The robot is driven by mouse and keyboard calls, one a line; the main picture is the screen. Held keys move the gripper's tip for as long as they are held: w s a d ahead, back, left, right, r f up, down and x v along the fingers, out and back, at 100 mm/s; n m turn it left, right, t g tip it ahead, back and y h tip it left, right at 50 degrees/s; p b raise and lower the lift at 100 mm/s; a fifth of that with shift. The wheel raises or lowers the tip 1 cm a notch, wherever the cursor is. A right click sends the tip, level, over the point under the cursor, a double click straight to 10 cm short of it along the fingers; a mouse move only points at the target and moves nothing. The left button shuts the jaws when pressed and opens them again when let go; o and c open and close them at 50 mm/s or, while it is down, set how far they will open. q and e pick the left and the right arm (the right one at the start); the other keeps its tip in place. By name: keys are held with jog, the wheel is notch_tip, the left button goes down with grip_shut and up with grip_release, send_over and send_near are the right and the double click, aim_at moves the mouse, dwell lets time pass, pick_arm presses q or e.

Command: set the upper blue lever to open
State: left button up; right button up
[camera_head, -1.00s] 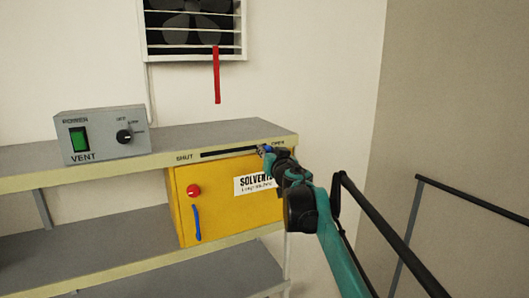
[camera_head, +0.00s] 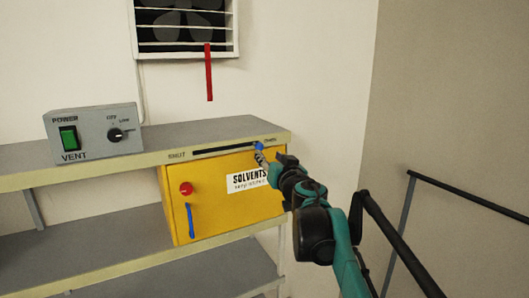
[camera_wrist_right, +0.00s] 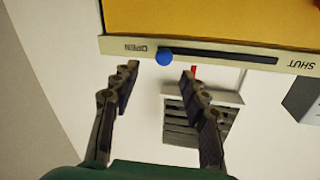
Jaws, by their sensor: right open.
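The upper blue lever is a round blue knob (camera_head: 259,146) at the right end of a dark slot (camera_head: 225,148) in the shelf's front edge, beside OPEN; SHUT is marked at the left end. In the right wrist view the knob (camera_wrist_right: 165,57) is at the slot's OPEN end. My right gripper (camera_head: 263,160) is just below and in front of the knob. In the wrist view its two fingers are spread, with the knob just beyond the tips, and nothing is held. My left gripper is out of view.
A yellow solvents cabinet (camera_head: 215,210) with a red knob (camera_head: 186,188) and a blue handle (camera_head: 191,221) sits under the slot. A grey vent box (camera_head: 93,136) stands on the shelf. A red strip (camera_head: 209,75) hangs from the fan. A dark handrail (camera_head: 470,195) is at right.

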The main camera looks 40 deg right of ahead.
jog(key=shift+v, duration=1.4)
